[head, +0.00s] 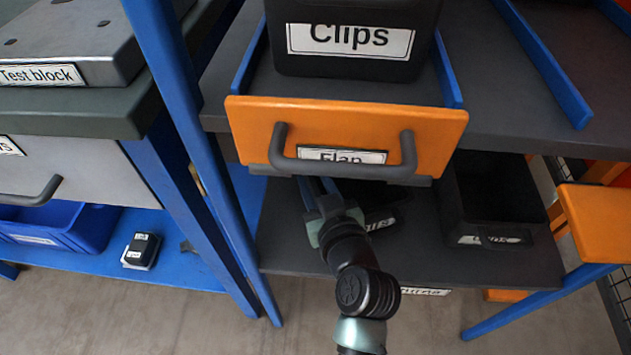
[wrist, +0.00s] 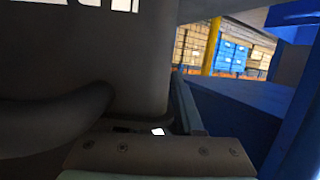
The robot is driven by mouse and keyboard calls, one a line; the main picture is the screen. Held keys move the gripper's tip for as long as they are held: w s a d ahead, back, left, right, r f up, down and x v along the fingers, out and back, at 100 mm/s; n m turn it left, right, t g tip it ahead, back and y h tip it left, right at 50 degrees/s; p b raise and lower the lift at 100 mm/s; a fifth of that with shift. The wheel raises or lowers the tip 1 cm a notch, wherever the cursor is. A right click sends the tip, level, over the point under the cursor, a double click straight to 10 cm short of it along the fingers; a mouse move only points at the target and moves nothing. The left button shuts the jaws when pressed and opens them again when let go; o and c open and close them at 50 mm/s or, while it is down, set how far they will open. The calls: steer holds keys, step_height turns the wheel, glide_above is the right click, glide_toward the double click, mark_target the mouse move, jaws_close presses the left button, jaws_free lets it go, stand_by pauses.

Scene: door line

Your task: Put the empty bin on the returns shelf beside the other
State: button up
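On the returns shelf (head: 300,240) under the orange flap (head: 345,125), a black bin (head: 380,222) stands partly hidden behind my arm and the flap, its label only partly readable. To its right stands another black bin (head: 490,195), open at the top, with a front label; its dark inside shows no contents. My gripper (head: 322,190) reaches up below the flap at the left bin's left side; its fingertips are hidden or unclear. In the wrist view a dark bin wall (wrist: 80,55) with a curved handle-like part fills the left, very close. Whether I hold it cannot be seen.
A black Clips bin (head: 350,50) stands above, between blue rails, behind the flap's grey handle. Blue posts (head: 185,120) stand left of my arm. A second orange flap (head: 600,222) is at the right. A blue bin (head: 50,222) sits on the blue shelf at left.

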steer(key=p+v, duration=0.3)
steer(key=v, duration=0.9)
steer(key=shift+r, duration=0.15)
